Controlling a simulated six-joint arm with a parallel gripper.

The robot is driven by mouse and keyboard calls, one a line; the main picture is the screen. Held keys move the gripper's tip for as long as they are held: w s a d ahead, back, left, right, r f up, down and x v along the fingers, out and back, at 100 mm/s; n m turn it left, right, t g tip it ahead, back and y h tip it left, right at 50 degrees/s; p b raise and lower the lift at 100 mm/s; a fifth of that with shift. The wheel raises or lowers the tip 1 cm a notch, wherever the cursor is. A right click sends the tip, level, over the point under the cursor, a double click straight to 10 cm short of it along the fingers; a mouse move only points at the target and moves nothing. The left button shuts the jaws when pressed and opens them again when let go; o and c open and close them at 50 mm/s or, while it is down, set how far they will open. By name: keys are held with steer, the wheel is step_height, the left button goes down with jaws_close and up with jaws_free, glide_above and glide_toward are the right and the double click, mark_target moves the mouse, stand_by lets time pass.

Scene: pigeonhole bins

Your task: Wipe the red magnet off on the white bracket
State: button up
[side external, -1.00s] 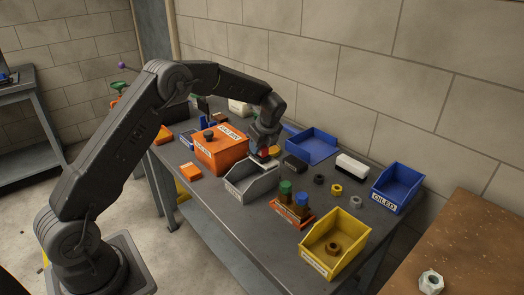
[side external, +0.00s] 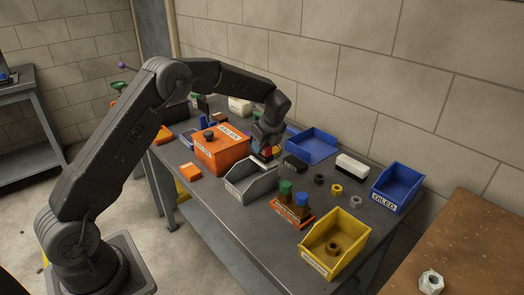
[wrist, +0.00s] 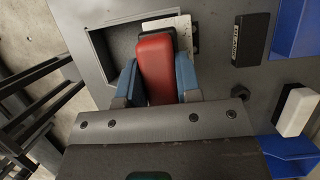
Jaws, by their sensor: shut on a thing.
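My gripper (wrist: 158,82) is shut on the red magnet (wrist: 156,62), its blue fingertips pressing on both sides in the wrist view. The magnet's far end overlaps the white bracket (wrist: 183,24) in the picture; a dark piece shows between them. I cannot tell whether magnet and bracket touch. The bracket is at the edge of the grey bin (wrist: 108,52), partly covered by the magnet. In the side view my gripper (side external: 264,151) points down just behind the grey bin (side external: 262,186), and only a bit of red shows there.
An orange box (side external: 222,158) stands left of the grey bin. A black block (side external: 295,164), a black-and-white eraser (side external: 353,166) and blue bins (side external: 313,147) lie to the right. Colored bottles (side external: 286,188) and a yellow bin (side external: 353,232) stand nearer the front.

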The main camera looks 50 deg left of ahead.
steer(key=shift+r, duration=2.95)
